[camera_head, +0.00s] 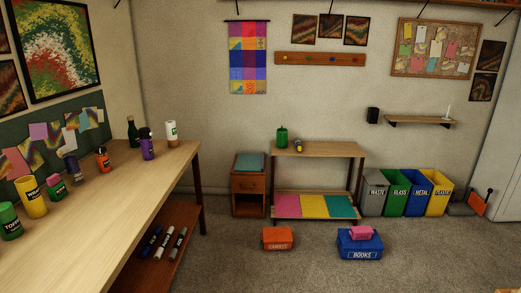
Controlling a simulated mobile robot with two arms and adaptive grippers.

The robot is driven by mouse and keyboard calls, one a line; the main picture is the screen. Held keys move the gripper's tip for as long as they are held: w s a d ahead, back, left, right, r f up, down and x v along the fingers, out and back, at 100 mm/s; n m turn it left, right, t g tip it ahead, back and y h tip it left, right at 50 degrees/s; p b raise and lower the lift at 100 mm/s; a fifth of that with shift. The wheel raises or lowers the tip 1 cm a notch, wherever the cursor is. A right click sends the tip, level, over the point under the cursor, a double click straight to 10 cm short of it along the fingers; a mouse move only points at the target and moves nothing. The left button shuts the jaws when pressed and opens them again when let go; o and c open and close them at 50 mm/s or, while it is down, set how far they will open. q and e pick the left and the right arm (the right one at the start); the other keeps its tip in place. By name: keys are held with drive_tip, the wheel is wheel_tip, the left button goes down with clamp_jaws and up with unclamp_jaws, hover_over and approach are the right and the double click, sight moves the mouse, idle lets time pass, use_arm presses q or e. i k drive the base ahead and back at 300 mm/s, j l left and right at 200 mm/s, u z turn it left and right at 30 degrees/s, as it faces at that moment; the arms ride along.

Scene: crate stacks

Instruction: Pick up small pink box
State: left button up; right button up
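A small pink box (361,232) sits on top of a blue crate (360,252) marked BOOKS on the floor, right of centre. Its own lettering is too small to read. Neither of my grippers shows in the head view.
An orange crate (278,239) stands on the floor to the left of the blue one. A low wooden table (318,149) and several coloured bins (394,193) line the back wall. A long wooden workbench (110,206) with bottles and cans fills the left. The grey carpet (300,275) in front is clear.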

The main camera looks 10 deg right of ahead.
sight(358, 233)
drive_tip(key=i+l+z, duration=0.1)
drive_tip(key=i+z, duration=0.15)
drive_tip(key=i, duration=0.3)
drive_tip(key=i+z, duration=0.2)
drive_tip(key=i, duration=0.35)
drive_tip(key=i+j+z, duration=0.1)
drive_tip(key=i+z, duration=0.15)
drive_tip(key=i, duration=0.3)
drive_tip(key=i+j+z, duration=0.25)
drive_tip(key=i, duration=0.3)
